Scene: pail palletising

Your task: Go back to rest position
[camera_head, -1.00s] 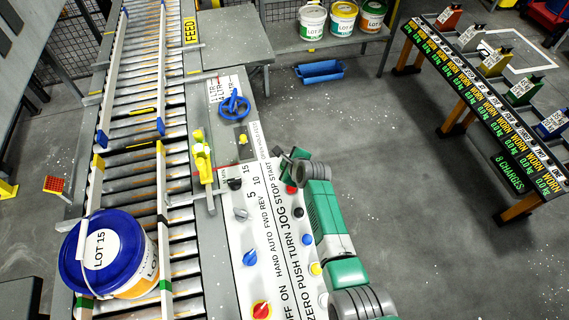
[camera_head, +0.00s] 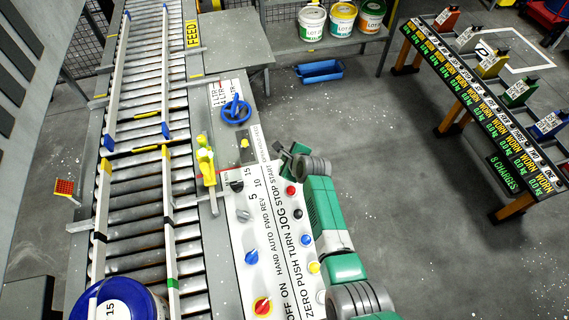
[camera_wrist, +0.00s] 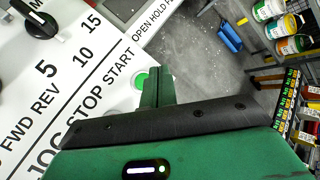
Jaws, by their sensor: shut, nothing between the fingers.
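My gripper (camera_head: 283,158) is over the upper right edge of the white control panel (camera_head: 275,255), by the START label, with its fingers together and nothing held. In the wrist view its closed green fingers (camera_wrist: 155,86) point away over the panel, beside a green button (camera_wrist: 142,80). I cannot tell whether they touch the button. My green arm runs along the panel's right side.
A blue-lidded pail (camera_head: 120,300) is on the roller conveyor (camera_head: 140,215) at the bottom left, cut by the frame. A blue handwheel (camera_head: 236,109) and yellow lever (camera_head: 206,165) stand beside the panel. A charge rack (camera_head: 485,110) is at right; the floor between is clear.

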